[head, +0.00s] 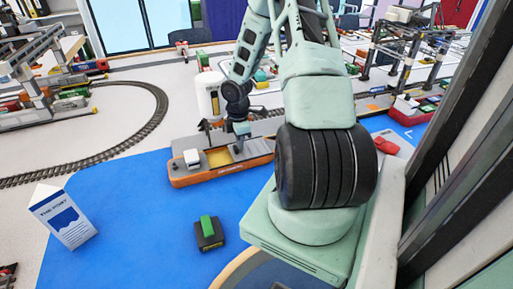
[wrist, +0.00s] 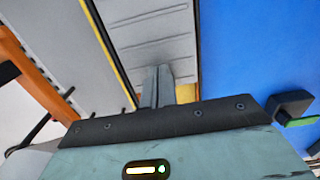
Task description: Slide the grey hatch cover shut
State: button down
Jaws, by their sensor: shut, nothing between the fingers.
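An orange-hulled toy ship (head: 222,174) lies on the blue mat in the head view, with a white cabin at its left end. Its yellow hold (head: 218,157) shows open between the cabin and my gripper. The grey hatch cover (head: 257,147) lies to the right of the hold; in the wrist view the ridged grey cover (wrist: 150,38) runs between two long rails. My gripper (head: 240,147) is shut and empty, pointing down at the ship. In the wrist view its fingertips (wrist: 158,72) are over or at the cover's near edge, beside a yellow strip. Contact cannot be told.
A dark block with a green piece (head: 208,232) and a port sign (head: 64,217) stand on the blue mat (head: 135,225). A curved track lies left, with gantry cranes (head: 400,50) at the back right.

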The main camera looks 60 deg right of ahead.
jog(key=shift+w+a+b, duration=0.15)
jog(key=shift+w+a, duration=1.2)
jog(key=shift+a, duration=0.3)
jog(key=shift+w+a+b, duration=0.15)
jog(key=shift+w+a, duration=1.2)
jog(key=shift+a, duration=0.3)
jog(key=shift+d, duration=0.1)
jog(key=shift+s+d+r+p, duration=0.3)
jog(key=shift+s+d+p, duration=0.1)
jog(key=shift+p, duration=0.2)
notch_tip(320, 180, up, 10)
jog(key=p, duration=1)
jog(key=shift+f, duration=0.1)
jog(key=shift+a, duration=0.1)
